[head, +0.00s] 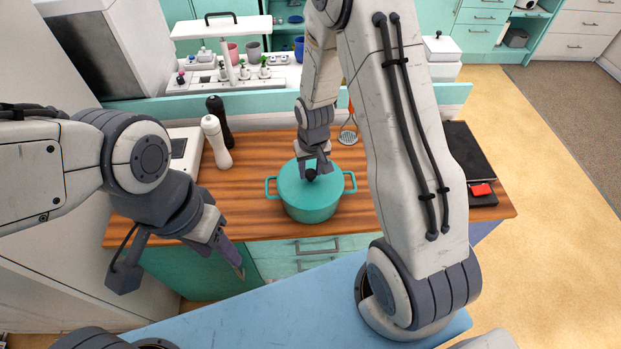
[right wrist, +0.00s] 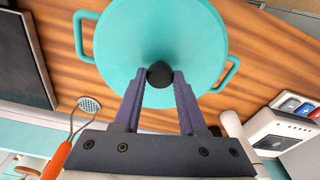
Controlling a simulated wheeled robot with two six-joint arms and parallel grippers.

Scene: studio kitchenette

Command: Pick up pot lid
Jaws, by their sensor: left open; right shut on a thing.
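A teal pot (head: 310,208) with two side handles stands on the wooden counter. Its teal lid (head: 296,183) sits on top and has a round black knob (head: 311,174). My right gripper (head: 312,172) comes down over the middle of the lid and is shut on the knob. In the right wrist view the black knob (right wrist: 160,75) is between the two fingertips, with the lid (right wrist: 155,30) around it. The lid appears to rest on the pot; I cannot tell if there is a gap. My left gripper (head: 236,257) is open and empty, in front of the counter at the left.
On the wooden counter (head: 250,210), a white mill (head: 216,143) and a black mill (head: 219,118) stand left of the pot. A dark flat object (head: 468,155) lies at the right.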

